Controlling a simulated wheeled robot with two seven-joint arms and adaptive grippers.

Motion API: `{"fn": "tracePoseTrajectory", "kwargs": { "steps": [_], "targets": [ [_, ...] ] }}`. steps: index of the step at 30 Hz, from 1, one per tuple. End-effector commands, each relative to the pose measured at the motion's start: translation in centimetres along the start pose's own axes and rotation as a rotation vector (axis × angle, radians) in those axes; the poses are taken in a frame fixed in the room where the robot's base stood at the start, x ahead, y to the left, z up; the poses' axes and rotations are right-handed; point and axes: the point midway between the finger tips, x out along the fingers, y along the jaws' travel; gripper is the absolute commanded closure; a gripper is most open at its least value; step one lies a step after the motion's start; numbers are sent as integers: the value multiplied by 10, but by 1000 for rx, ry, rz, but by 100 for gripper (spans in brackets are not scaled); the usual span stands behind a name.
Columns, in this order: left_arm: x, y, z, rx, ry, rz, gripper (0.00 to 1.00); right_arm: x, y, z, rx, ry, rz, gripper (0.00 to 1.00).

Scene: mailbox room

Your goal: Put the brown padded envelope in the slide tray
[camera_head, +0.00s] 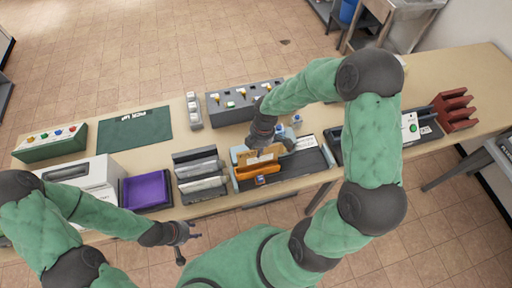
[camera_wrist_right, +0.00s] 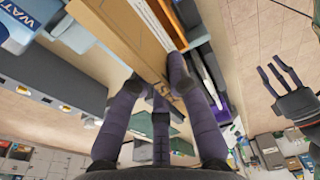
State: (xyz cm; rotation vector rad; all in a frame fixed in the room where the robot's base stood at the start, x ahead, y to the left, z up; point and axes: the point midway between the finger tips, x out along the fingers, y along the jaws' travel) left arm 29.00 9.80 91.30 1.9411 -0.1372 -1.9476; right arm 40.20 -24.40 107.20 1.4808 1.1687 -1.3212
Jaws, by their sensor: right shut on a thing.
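The brown padded envelope (camera_head: 256,158) stands upright in or just above a light-blue-sided holder (camera_head: 237,155) in the head view; how deep it sits is hidden. My right gripper (camera_head: 267,142) is shut on its upper edge. In the right wrist view the brown envelope (camera_wrist_right: 122,38) reaches down between the fingers of my right gripper (camera_wrist_right: 174,82). A dark flat tray (camera_head: 305,161) lies just right of the holder; I cannot tell surely that it is the slide tray. My left gripper (camera_head: 185,238) is open and empty in front of the table.
A purple bin (camera_head: 146,190) and a rack of grey files (camera_head: 199,174) stand left of the holder. A grey box with coloured knobs (camera_head: 243,101) stands behind. A red rack (camera_head: 453,109) is at the right. A green mat (camera_head: 135,129) lies flat at the left.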

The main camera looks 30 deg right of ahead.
Motion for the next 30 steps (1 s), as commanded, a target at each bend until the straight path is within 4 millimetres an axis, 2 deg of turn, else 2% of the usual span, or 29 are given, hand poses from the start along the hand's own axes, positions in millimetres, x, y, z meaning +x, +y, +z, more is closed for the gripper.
{"fn": "tracePoseTrajectory", "kwargs": {
  "steps": [7, 18, 30],
  "targets": [
    [5, -2, 1, 0, -3, 0, 60, 6, 0, 1, -6, 1, -1, 100],
    [28, -10, 0, 0, -2, 0, 60, 35, 0, 4, -6, 1, -1, 100],
    [29, -10, 0, 0, -1, 0, 60, 37, 0, 5, -6, 1, 0, 100]
  ]
}}
